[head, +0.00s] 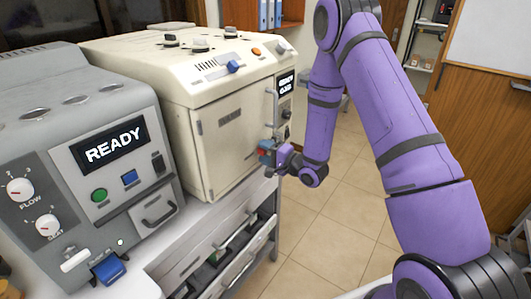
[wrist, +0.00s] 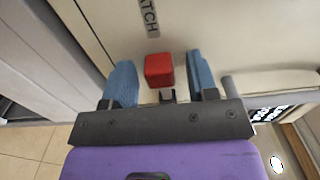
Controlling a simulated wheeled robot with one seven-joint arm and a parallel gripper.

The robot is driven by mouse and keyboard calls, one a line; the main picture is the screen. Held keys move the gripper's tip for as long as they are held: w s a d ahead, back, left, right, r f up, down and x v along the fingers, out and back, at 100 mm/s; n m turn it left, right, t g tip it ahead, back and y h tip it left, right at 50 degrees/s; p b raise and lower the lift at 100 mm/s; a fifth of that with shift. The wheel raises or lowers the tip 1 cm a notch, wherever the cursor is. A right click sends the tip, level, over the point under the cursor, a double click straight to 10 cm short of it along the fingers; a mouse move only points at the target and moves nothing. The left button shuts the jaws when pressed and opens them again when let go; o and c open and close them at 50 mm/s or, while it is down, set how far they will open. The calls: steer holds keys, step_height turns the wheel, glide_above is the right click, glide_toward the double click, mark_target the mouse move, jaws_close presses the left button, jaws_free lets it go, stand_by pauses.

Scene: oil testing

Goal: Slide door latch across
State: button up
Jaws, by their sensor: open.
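The door latch has a red block-shaped knob (wrist: 159,70) on the cream door, below a dark label of which "ATCH" can be read. My gripper (wrist: 160,75) is open, with one blue finger on each side of the red knob in the wrist view. Gaps show between the knob and both fingers, so neither appears to touch it. In the head view my gripper (head: 268,152) is at the right edge of the cream machine's door (head: 228,135), which looks shut. The latch is mostly hidden there by my gripper.
The cream machine (head: 150,75) stands on a pale bench with drawers (head: 245,250) below, some partly open. A grey machine (head: 80,140) reading "READY" stands at left. A vertical handle (head: 271,108) is above my gripper. Tiled floor (head: 330,235) lies clear at right.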

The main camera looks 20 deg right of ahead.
steer(key=shift+c, duration=0.2)
jaws_close()
steer(key=shift+w+d, duration=0.55)
steer(key=shift+d, duration=0.2)
steer(key=shift+w+d, duration=0.55)
steer(key=shift+d, duration=0.2)
steer(key=shift+o, duration=0.2)
jaws_free()
steer(key=shift+d, duration=0.1)
steer(key=v, duration=1)
steer(key=shift+s+d, duration=0.2)
steer(key=shift+s, duration=0.1)
